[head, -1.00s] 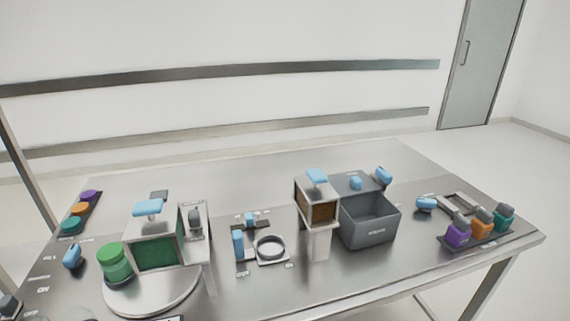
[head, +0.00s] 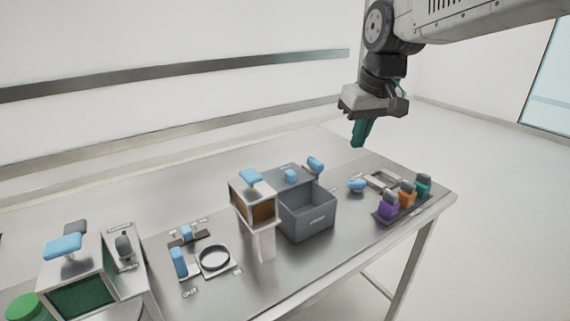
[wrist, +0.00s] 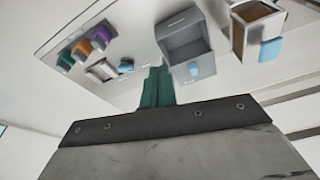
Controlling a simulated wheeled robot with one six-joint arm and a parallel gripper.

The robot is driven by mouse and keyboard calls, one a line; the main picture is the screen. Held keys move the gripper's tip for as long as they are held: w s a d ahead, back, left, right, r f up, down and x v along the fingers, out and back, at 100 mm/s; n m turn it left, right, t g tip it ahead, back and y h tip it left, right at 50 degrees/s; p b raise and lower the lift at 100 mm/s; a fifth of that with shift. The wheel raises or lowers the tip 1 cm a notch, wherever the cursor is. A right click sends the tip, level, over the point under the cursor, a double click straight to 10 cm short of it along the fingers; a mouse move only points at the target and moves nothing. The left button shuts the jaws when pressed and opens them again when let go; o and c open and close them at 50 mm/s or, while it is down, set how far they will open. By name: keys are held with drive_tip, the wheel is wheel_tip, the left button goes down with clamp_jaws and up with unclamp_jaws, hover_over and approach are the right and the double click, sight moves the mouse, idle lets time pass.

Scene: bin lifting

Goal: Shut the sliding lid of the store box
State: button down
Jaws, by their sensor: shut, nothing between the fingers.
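The store box (head: 308,224) is a dark grey open-topped box right of the table's middle. Its inside shows, and it looks empty. A grey lid panel (head: 277,176) with a blue knob (head: 290,176) lies toward the back of the box, leaving the front open. In the wrist view the box (wrist: 184,22) is at upper middle, with the blue knob (wrist: 194,69) on its near side. My gripper (head: 357,142), with teal fingers, hangs above and behind the right part of the table, apart from the box. It is shut and empty; its fingers also show in the wrist view (wrist: 157,88).
A pale cabinet with an orange-brown front (head: 262,211) and blue handle stands close left of the box. Purple, orange and teal containers (head: 407,196) stand at the right. A ring fixture (head: 215,258) is at left.

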drive_tip(key=w+a+f+n, duration=0.1)
drive_tip(key=w+a+f, duration=0.1)
drive_tip(key=w+a, duration=0.6)
drive_tip(key=n+y, duration=0.1)
drive_tip(key=n, duration=0.1)
hover_over(280, 172)
drive_tip(key=s+d, duration=0.1)
drive_tip(key=s, duration=0.1)
wheel_tip(280, 172, down, 4)
drive_tip(key=f, duration=0.1)
drive_tip(key=shift+t, duration=0.3)
drive_tip(key=x, duration=0.8)
drive_tip(key=shift+w+d+f, duration=0.1)
drive_tip(key=shift+w+f, duration=0.1)
drive_tip(key=shift+f, duration=0.2)
drive_tip(key=shift+s+d+f, duration=0.15)
drive_tip(key=shift+s+d, duration=0.5)
drive_tip(key=shift+s, duration=0.25)
drive_tip(key=shift+s+d, duration=0.4)
drive_tip(key=shift+s, duration=0.3)
